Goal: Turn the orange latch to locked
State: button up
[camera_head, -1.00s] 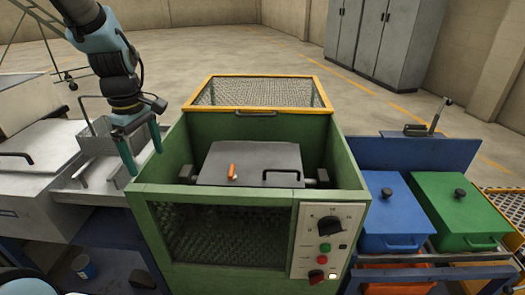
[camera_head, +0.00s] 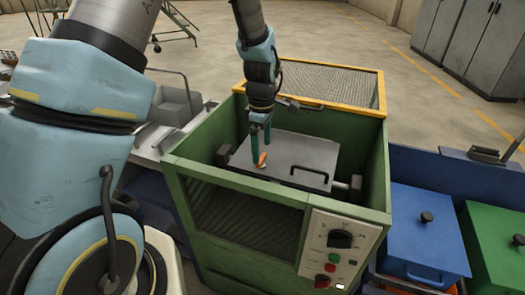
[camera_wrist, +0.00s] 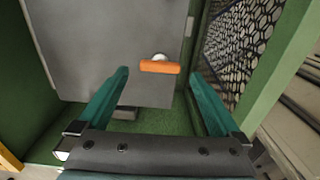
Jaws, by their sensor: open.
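The orange latch (camera_head: 262,160) is a small handle on the grey lid (camera_head: 300,152) inside the green furnace box. In the wrist view the latch (camera_wrist: 160,67) lies crosswise between my fingers, beyond their tips, with a pale round pivot beside it. My gripper (camera_head: 261,147) is open and points down at the latch; its two green fingertips (camera_wrist: 158,75) stand apart on either side of it. I cannot tell whether a finger touches the latch. The lid is closed and has a dark bar handle (camera_head: 310,176).
The green box walls (camera_head: 375,160) surround the lid closely. A mesh panel (camera_wrist: 240,45) is near the fingers. An orange-framed mesh cover (camera_head: 335,85) stands open behind. A control panel (camera_head: 338,250) is on the front. Blue (camera_head: 425,235) and green (camera_head: 497,240) lidded boxes stand at right.

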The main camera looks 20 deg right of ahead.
aim_at(262, 158)
jog(key=shift+f, duration=1.6)
jog(key=c, duration=1.3)
